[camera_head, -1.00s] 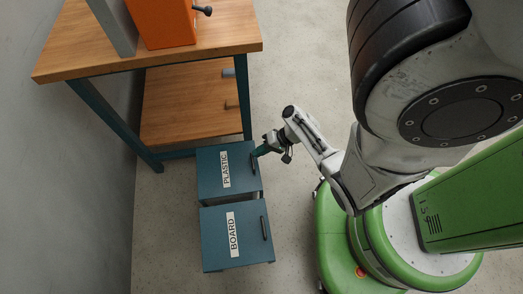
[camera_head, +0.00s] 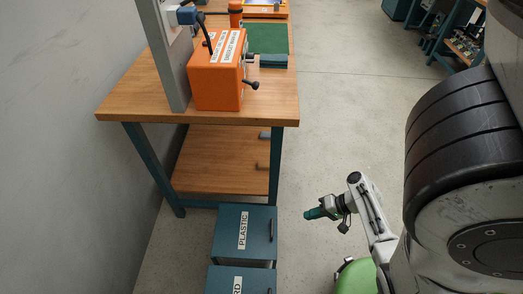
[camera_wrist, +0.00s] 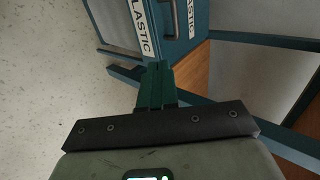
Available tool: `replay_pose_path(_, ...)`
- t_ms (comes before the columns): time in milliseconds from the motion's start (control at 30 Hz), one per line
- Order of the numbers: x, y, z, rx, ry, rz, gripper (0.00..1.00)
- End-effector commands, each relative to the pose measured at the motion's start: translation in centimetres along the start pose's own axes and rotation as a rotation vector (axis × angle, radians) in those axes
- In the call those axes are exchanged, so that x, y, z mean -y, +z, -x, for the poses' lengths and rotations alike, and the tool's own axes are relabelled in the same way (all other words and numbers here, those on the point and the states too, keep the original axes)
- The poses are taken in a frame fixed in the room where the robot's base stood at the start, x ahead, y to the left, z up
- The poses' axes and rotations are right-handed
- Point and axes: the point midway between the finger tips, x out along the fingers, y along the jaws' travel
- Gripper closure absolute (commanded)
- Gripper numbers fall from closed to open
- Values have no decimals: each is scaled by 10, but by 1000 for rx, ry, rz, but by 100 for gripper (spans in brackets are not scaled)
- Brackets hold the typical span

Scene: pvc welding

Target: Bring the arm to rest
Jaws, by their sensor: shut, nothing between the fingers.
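My gripper (camera_head: 308,214) is at the end of my white arm, to the right of the teal bin labelled PLASTIC (camera_head: 259,222) and apart from it. Its green fingers are together with nothing between them. In the wrist view the shut fingers (camera_wrist: 158,68) point toward the PLASTIC bin (camera_wrist: 187,20), which shows at the top with its handle and label.
A wooden workbench (camera_head: 130,105) with teal legs and a lower shelf stands at left, bearing an orange machine (camera_head: 217,85). A second teal bin (camera_head: 228,280) is at the bottom edge. Grey floor (camera_head: 340,130) is clear right of the bench.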

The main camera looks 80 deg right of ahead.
Motion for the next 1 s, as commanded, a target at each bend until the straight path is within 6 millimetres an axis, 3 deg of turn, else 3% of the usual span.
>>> replay_pose_path(200,7,2,0,24,16,27,100)
replay_pose_path(367,48,18,-5,188,140,208,100)
replay_pose_path(667,181,84,-3,519,495,794,100)
replay_pose_path(800,250,121,12,550,603,1036,100)
replay_pose_path(900,291,145,25,536,643,1161,100)
replay_pose_path(1000,319,162,37,513,663,1238,100)
